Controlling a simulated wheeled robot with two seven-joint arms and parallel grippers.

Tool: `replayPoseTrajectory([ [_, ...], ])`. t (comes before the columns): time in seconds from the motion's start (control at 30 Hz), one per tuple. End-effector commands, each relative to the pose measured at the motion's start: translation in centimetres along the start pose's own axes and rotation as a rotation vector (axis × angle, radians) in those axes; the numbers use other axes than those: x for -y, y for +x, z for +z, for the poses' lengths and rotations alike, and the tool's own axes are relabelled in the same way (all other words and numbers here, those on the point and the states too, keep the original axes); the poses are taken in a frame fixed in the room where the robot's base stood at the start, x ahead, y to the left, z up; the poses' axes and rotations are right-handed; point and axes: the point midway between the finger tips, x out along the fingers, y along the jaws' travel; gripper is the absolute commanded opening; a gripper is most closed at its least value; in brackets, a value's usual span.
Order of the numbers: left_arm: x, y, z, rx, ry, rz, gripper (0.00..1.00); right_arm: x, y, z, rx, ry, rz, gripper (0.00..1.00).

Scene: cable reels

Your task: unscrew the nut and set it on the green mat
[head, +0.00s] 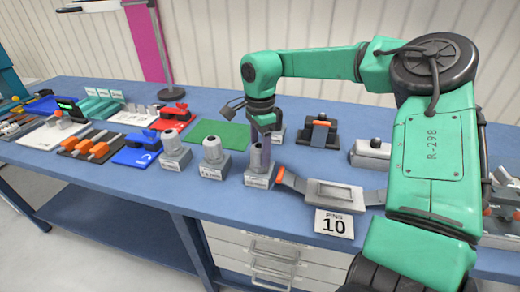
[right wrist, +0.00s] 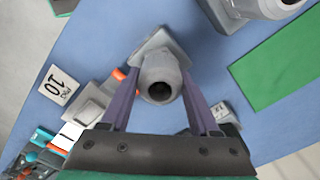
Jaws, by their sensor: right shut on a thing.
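Three grey fixtures stand in a row near the table's front edge, each a block with a round grey part on top. My right gripper (head: 260,142) reaches down over the rightmost fixture (head: 257,180). In the right wrist view its two purple fingers (right wrist: 161,88) are shut on the sides of a round grey nut (right wrist: 161,76) with a dark hole. The nut sits over the block; its thread is hidden. The green mat (head: 218,134) lies bare behind the fixtures and shows at the right of the wrist view (right wrist: 282,62). My left gripper is not seen.
The middle fixture (head: 212,160) and left fixture (head: 172,152) stand close by on the left. A grey device with an orange end (head: 335,192) and a card marked 10 (head: 334,224) lie to the right. Blue and red holders (head: 137,150) crowd the left.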

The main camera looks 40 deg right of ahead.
Motion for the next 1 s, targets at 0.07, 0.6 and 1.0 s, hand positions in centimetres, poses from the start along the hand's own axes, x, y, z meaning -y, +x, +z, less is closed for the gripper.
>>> replayPoseTrajectory([
  [0.07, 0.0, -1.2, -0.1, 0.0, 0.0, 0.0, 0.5, -0.1, -0.5, 0.1, 0.004, -0.168, 0.003, 0.0],
  [0.6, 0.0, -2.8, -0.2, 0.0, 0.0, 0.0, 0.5, 0.0, -0.7, 0.0, 0.001, -0.847, 0.001, 0.0],
  [1.0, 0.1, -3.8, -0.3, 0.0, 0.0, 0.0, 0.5, 0.0, -2.2, 0.0, 0.001, -0.846, 0.001, 0.0],
])
